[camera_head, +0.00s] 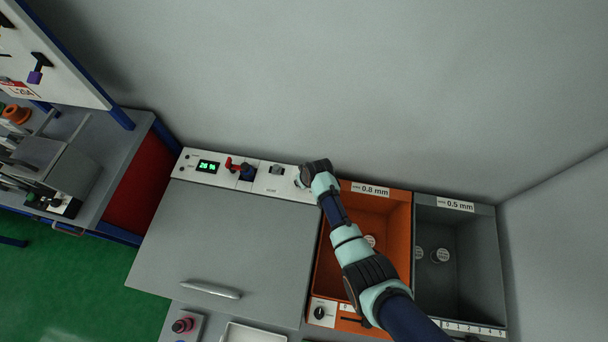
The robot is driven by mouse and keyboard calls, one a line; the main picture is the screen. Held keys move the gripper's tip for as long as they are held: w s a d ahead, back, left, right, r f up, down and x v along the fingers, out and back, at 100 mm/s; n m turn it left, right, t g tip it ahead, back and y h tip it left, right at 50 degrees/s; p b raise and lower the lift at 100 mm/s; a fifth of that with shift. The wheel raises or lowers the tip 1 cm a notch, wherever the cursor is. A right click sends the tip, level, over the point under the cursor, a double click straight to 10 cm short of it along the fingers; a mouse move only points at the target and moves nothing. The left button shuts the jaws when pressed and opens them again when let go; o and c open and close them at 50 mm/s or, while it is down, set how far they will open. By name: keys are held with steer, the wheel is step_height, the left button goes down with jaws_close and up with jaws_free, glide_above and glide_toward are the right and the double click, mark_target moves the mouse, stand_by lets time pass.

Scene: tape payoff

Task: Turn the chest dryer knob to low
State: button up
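The chest dryer (225,235) is a grey chest with a closed flat lid and a handle along its front. Its white control panel (215,177) runs along the back edge and has a lit green display (207,166). A red lever on a blue body (247,172) sits mid-panel, with a small grey fitting (277,169) to its right. My arm reaches from the lower right to the panel's right end. My wrist covers that end, so I cannot make out the dryer knob or its setting. My gripper's fingers are too small and hidden to tell open from shut.
An orange bin (399,240) labelled 0.8 mm and a grey bin (488,260) labelled 0.5 mm stand right of the dryer. A black dial (320,312) is on a white plate at the front. A red button (182,325) is at bottom left. A wall rises behind.

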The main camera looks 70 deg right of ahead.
steer(key=shift+m, duration=0.6)
steer(key=shift+m+g, duration=0.3)
steer(key=o, duration=1.1)
steer(key=shift+o, duration=0.2)
steer(key=v, duration=1.2)
steer(key=shift+a, duration=0.25)
